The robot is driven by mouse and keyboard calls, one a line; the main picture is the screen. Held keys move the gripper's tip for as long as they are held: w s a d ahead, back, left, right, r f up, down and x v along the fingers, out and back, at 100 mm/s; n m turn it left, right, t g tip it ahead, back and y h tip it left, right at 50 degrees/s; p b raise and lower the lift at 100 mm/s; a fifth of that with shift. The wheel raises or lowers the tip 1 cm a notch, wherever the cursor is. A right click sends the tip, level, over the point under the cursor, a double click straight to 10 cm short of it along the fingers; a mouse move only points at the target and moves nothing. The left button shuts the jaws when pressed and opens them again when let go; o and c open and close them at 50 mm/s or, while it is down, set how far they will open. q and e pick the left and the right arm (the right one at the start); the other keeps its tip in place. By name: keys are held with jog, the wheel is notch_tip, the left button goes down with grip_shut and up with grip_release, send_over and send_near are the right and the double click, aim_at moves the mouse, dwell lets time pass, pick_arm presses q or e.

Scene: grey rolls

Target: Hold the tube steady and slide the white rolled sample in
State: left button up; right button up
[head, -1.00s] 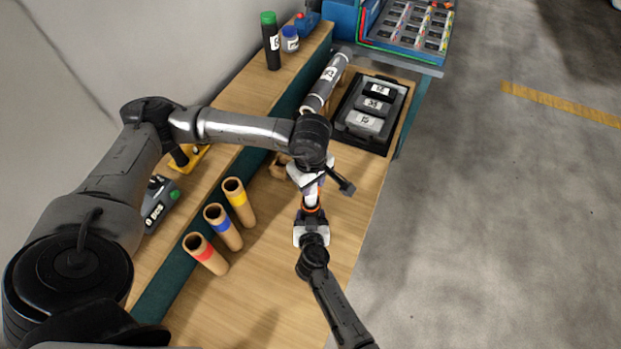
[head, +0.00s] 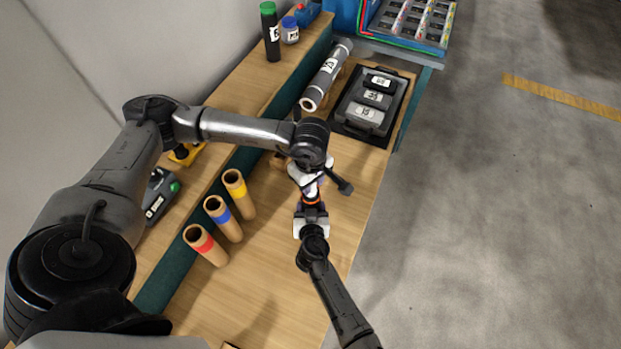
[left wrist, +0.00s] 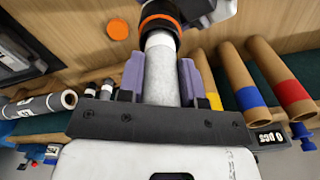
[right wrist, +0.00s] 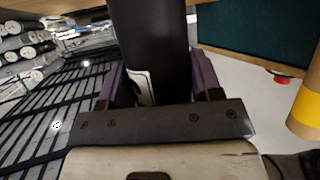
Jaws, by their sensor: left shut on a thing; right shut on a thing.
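My left gripper (head: 309,180) is shut on the white rolled sample. In the left wrist view the pale grey-white roll (left wrist: 160,80) lies between the purple fingers. Its far end meets the orange rim (left wrist: 158,20) of the dark tube, in line with it, and appears to be inside the mouth. How deep it reaches is hidden. My right gripper (head: 312,224) is shut on the tube. In the right wrist view the black tube (right wrist: 150,45) runs between the fingers, with part of a white label showing at its side.
An orange cap (left wrist: 118,28) lies on the wooden table. Tubes with red (head: 206,246), blue (head: 222,218) and yellow (head: 239,194) bands stand left of my grippers. A grey labelled roll (head: 327,75) and a black tray (head: 393,118) are at the back. Bare tabletop lies in front.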

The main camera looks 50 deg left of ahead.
pick_arm(q)
jog(key=o, duration=1)
notch_tip(320, 180, up, 12)
dwell(0.4)
dwell(0.6)
pick_arm(e)
jog(key=o, duration=1)
jog(key=shift+o, duration=0.2)
jog(key=shift+s+d, duration=0.1)
